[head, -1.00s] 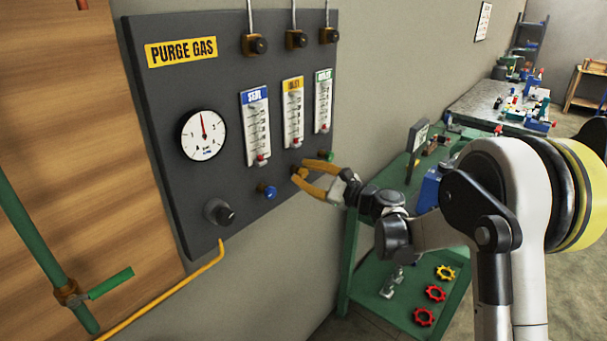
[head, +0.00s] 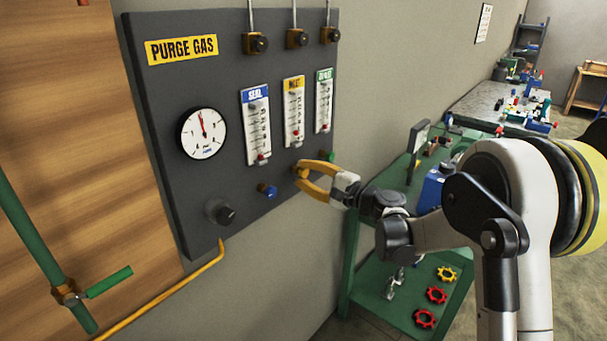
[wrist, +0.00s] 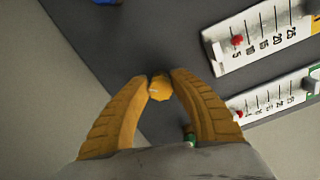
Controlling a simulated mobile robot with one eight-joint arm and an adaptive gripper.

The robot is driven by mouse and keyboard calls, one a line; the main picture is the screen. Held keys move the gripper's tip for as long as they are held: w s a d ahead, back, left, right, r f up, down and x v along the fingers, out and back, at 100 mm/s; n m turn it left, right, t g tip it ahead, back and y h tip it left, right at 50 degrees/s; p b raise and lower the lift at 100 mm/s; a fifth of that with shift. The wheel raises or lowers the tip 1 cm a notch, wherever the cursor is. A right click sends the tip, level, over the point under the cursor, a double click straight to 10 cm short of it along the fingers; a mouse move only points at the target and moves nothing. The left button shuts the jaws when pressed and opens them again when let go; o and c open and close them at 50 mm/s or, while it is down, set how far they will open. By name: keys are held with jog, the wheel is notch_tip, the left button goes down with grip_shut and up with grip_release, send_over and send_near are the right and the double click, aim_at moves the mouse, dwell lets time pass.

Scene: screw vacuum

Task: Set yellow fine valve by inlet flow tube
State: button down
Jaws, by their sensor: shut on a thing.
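The yellow fine valve (head: 298,170) is a small knob low on the dark purge gas panel. My gripper (head: 303,172) is shut on it, with the yellow fingers on either side. In the wrist view the knob (wrist: 160,89) shows between the fingertips (wrist: 160,80). The inlet flow tube (head: 293,112), with a yellow label, is the middle of three tubes above the valve. In the wrist view its red float (wrist: 237,41) sits low on the scale, close to the 5 mark.
A blue knob (head: 267,190) is left of the valve and a green knob (head: 329,157) right of it. A pressure gauge (head: 203,132) and a black knob (head: 221,213) are further left. A green cart (head: 349,265) stands right of the panel, below my arm.

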dwell(0.4)
jog(key=c, duration=1.1)
grip_release()
jog(key=v, duration=1.2)
